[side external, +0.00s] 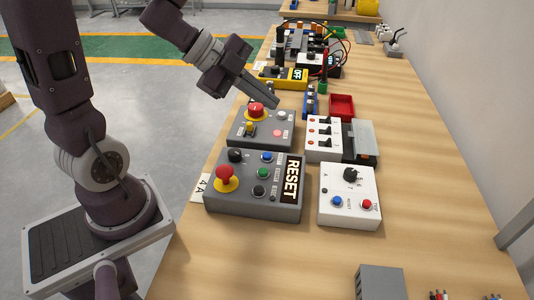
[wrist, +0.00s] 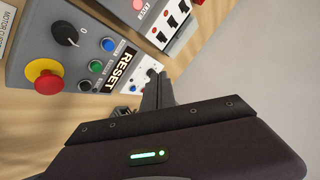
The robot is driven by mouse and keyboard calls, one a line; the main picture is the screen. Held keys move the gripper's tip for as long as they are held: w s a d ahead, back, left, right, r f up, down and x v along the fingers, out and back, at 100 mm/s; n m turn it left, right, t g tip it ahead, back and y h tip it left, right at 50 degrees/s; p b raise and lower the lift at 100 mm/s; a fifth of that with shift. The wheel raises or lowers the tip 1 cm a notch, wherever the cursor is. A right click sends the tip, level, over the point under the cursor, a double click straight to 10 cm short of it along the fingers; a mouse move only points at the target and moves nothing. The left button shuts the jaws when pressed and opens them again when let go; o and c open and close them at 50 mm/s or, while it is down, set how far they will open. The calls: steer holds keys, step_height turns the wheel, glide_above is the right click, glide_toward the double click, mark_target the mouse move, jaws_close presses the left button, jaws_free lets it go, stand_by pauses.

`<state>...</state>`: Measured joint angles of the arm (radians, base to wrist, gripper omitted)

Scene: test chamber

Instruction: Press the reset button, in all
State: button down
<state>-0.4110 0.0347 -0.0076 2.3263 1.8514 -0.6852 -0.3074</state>
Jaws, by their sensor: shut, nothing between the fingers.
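A grey control box (side external: 215,201) carries a large dark RESET label (side external: 291,180) along its right side; label and box also show in the wrist view (wrist: 120,68). On the box are a blue button (side external: 267,157), a green button (side external: 263,173), a black button (side external: 259,190), a black knob (side external: 235,156) and a red mushroom button on yellow (side external: 225,176). I cannot tell which button the label belongs to. My gripper (side external: 276,104) is shut and empty, above the farther grey box and apart from the RESET box. Its fingers show in the wrist view (wrist: 158,82).
The farther grey box (side external: 244,140) has another red mushroom button. A white switch panel (side external: 322,153) and a white box with a knob (side external: 348,218) stand to the right. A red tray (side external: 342,105) and instruments lie farther back.

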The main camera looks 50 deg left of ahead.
mark_target(267, 156)
steer(key=shift+s+d+f+m+g+h, duration=0.3)
steer(key=shift+s+f+g+h, duration=0.2)
steer(key=shift+s+g, duration=0.15)
steer(key=shift+f, duration=4.4)
steer(key=shift+f, duration=0.15)
steer(key=shift+f, duration=0.25)
steer(key=shift+f, duration=0.5)
steer(key=shift+r, duration=0.9)
